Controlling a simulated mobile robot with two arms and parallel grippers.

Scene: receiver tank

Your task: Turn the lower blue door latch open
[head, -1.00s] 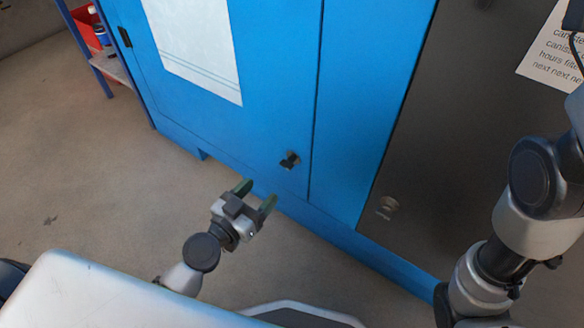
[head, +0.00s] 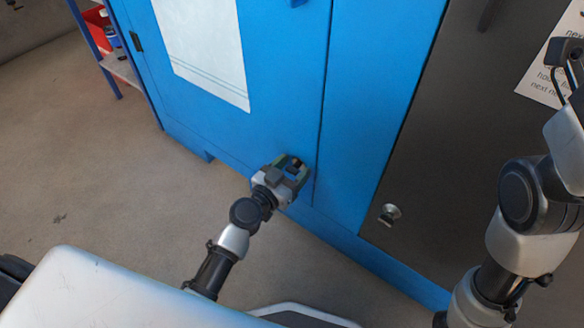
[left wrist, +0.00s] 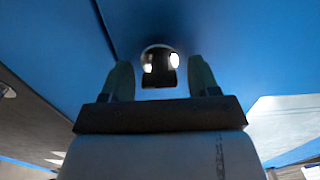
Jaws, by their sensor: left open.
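The lower latch (head: 297,162) is a small dark knob near the bottom right corner of the blue door (head: 275,70). My left gripper (head: 295,166) is at the door's lower edge, with its fingers open around the latch. In the left wrist view the latch (left wrist: 160,66) shows as a round dark piece with bright spots. It lies ahead, between the two green-grey fingertips (left wrist: 160,80) of my left gripper. A gap shows on both sides of it, and I cannot tell of any contact. My right arm is at the right edge; the state of its gripper is unclear.
A dark grey panel (head: 425,130) with a round metal knob (head: 389,213) is right of the blue door. A white sheet (head: 205,45) hangs on the door. A shelf with a red bin (head: 97,17) stands at the far left. The floor (head: 90,150) at left is clear.

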